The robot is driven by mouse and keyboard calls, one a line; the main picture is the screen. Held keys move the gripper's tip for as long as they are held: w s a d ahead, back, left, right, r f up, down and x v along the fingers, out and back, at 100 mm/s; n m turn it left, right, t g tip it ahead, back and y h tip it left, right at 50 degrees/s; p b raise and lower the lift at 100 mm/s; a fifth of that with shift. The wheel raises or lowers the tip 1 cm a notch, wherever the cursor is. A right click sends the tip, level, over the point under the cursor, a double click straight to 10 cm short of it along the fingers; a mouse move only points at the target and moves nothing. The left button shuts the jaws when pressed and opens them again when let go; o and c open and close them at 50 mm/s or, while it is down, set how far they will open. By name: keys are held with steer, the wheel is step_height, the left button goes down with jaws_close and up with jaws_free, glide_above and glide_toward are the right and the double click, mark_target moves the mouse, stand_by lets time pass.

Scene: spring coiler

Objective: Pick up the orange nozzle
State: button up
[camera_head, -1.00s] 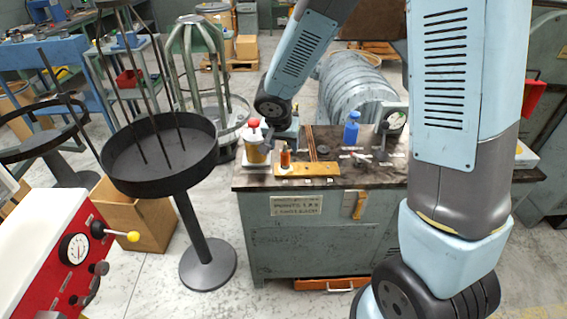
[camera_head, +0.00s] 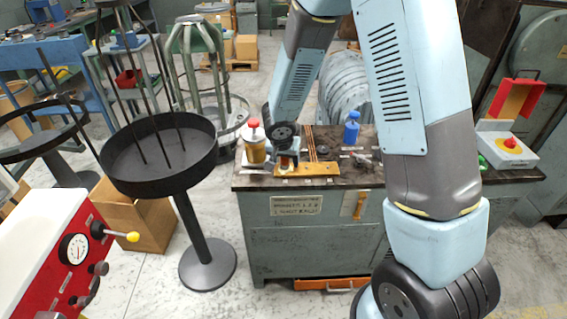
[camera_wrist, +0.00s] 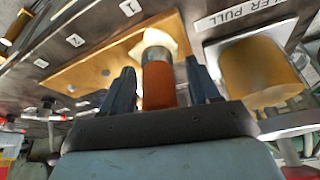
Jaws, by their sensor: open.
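The orange nozzle (camera_wrist: 158,86) stands between the two fingers of my gripper (camera_wrist: 158,68) in the wrist view. It has an orange body, a grey collar and a pale tip, which points toward the wooden board (camera_wrist: 95,68). My gripper is open, with a finger on each side of the nozzle; I cannot tell whether either touches it. In the head view my gripper (camera_head: 287,160) is over the left part of the workbench (camera_head: 245,182), at the wooden board (camera_head: 315,169), and mostly hides the nozzle.
An amber jar with a red top (camera_head: 256,150) stands close left of my gripper; its amber body (camera_wrist: 258,72) is close on the right in the wrist view. A blue bottle (camera_head: 351,131) stands farther right on the bench. A black round tray stand (camera_head: 160,175) is left of the bench.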

jaws_close()
stand_by(0.7)
